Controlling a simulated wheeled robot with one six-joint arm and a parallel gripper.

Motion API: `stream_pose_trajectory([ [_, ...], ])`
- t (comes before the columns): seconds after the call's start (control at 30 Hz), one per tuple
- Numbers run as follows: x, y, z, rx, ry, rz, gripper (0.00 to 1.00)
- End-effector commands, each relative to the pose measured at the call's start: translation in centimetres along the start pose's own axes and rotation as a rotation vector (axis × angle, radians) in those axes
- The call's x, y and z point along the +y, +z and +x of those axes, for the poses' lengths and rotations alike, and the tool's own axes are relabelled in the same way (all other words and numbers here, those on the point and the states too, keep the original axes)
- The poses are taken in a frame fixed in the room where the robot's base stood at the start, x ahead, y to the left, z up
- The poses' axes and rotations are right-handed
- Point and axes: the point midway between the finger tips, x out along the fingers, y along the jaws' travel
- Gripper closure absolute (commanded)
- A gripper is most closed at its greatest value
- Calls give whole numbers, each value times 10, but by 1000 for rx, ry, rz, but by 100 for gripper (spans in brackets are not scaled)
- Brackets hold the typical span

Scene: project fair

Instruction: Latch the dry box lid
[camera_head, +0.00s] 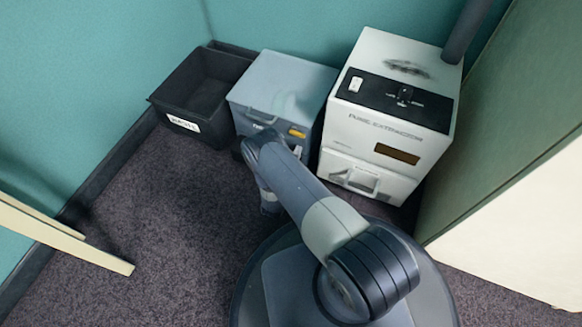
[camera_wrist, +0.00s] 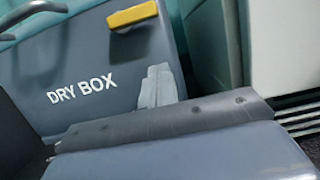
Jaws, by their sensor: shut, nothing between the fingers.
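The dry box is a blue-grey case against the back wall, and its pale lid (camera_head: 283,80) looks down on it in the head view. A yellow latch (camera_head: 297,133) is on the right of its front; it also shows at the top of the wrist view (camera_wrist: 133,15). A pale grey catch plate (camera_wrist: 158,88) sits below the latch, apart from it, right of the "DRY BOX" lettering. My gripper (camera_head: 270,207) is shut and empty, low in front of the box, largely hidden by my arm. Its fingertips cannot be made out clearly.
A black open bin (camera_head: 197,88) stands left of the box. A white fume extractor (camera_head: 385,125) stands close on its right, with a grey duct (camera_head: 465,30) rising behind.

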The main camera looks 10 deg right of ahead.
Motion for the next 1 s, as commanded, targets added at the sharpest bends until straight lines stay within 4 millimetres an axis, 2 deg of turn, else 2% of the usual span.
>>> stream_pose_trajectory([
  [0.03, -2, -2, 12, -1, -6, 1, 100],
  [0.2, 0, 22, 15, -1, 1, 0, 100],
  [0.4, 0, 36, 18, 0, 0, 2, 100],
  [1.0, 2, 39, 22, 0, 3, -12, 100],
])
